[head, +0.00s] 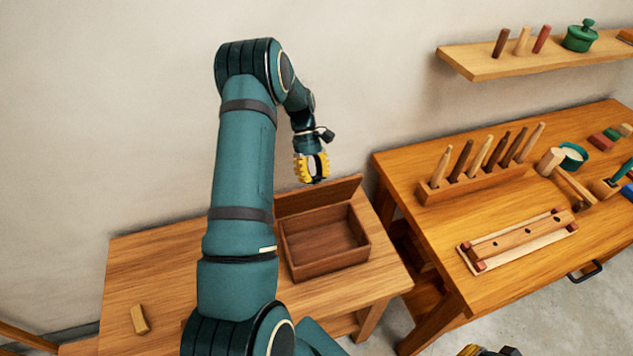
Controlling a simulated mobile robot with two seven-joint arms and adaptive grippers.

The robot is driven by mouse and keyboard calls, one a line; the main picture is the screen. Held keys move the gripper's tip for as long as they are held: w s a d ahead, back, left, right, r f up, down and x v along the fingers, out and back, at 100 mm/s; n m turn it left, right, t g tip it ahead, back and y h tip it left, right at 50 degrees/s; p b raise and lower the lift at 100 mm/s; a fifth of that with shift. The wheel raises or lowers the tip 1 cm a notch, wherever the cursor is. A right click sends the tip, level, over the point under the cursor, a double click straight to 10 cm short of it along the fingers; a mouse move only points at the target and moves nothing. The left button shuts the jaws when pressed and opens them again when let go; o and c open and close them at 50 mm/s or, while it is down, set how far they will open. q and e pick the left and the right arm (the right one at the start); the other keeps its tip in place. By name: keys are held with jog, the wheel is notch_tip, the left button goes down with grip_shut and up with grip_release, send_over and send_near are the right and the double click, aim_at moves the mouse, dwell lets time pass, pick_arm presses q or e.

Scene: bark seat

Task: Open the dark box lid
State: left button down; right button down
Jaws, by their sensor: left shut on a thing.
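The dark box (320,258) stands on the left wooden table. Its lid (340,192) is raised at the back, tilted up from the rear edge, and the inside of the box shows empty. My left gripper (314,176), with yellow and black fingers, is at the top edge of the lid and shut on it.
A small wooden block (139,319) lies on the left table (160,270). The right workbench (400,165) holds a rack of pegs (475,184), a long wooden jig (518,241) and a teal cup (572,156). A shelf (500,67) hangs above. The wall stands close behind the lid.

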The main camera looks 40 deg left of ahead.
pick_arm(q)
jog(key=shift+w+a+f, duration=0.2)
jog(key=shift+a+f, duration=0.05)
jog(key=shift+a, duration=0.15)
jog(key=c, duration=0.7)
grip_release()
notch_tip(320, 180, up, 10)
jog(key=shift+w, duration=0.15)
